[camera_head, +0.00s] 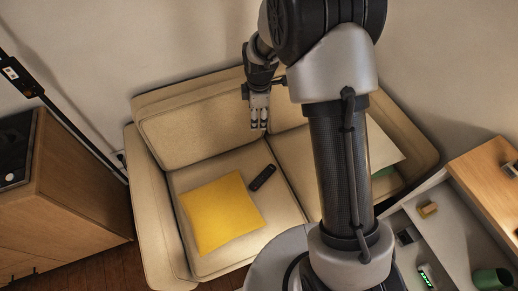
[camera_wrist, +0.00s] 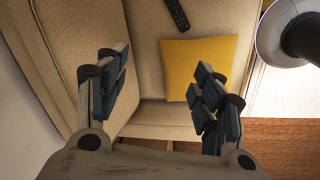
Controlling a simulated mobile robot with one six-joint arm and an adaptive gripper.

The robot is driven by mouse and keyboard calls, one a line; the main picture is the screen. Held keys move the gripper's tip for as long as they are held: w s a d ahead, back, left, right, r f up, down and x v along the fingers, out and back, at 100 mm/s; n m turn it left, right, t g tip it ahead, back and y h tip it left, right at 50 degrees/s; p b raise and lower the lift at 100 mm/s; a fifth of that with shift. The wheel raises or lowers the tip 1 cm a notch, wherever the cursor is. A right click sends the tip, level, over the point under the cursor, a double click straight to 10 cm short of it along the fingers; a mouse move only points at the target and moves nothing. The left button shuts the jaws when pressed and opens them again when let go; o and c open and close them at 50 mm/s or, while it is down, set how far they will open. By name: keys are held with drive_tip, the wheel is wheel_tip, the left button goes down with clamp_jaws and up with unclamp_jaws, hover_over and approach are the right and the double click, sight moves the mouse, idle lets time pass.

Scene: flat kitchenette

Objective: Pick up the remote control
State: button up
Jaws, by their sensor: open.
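The black remote control (camera_head: 263,177) lies on the beige sofa's seat, close beside the upper right corner of a yellow cushion (camera_head: 222,212). In the wrist view the remote (camera_wrist: 176,14) is at the top edge, partly cut off, above the yellow cushion (camera_wrist: 200,62). My gripper (camera_head: 259,127) hangs in front of the sofa's backrest, above and behind the remote in the head view. In the wrist view the gripper's fingers (camera_wrist: 158,92) are spread wide apart with nothing between them. The gripper does not touch the remote.
The sofa (camera_head: 180,128) has armrests on both sides. A wooden cabinet (camera_head: 75,185) stands at left, with a dark pole beside it. At right, a grey surface (camera_head: 448,238) holds a dark green cup (camera_head: 490,279) and small items, beside a wooden top (camera_head: 485,170).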

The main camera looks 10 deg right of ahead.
wheel_tip(320, 180, down, 16)
drive_tip(key=w+a+n, duration=0.1)
drive_tip(key=n, duration=0.3)
drive_tip(key=n+g+b, duration=0.2)
drive_tip(key=n, duration=0.3)
hover_over(256, 184)
wheel_tip(256, 184, down, 16)
wheel_tip(256, 184, down, 11)
drive_tip(key=b, duration=0.3)
drive_tip(key=shift+a+b, duration=0.1)
drive_tip(key=shift+b, duration=0.2)
drive_tip(key=shift+f+b, duration=1.45)
drive_tip(key=shift+f, duration=1.55)
drive_tip(key=shift+r, duration=0.1)
drive_tip(key=c, duration=1.2)
drive_tip(key=shift+o, duration=0.2)
drive_tip(key=shift+r, duration=0.1)
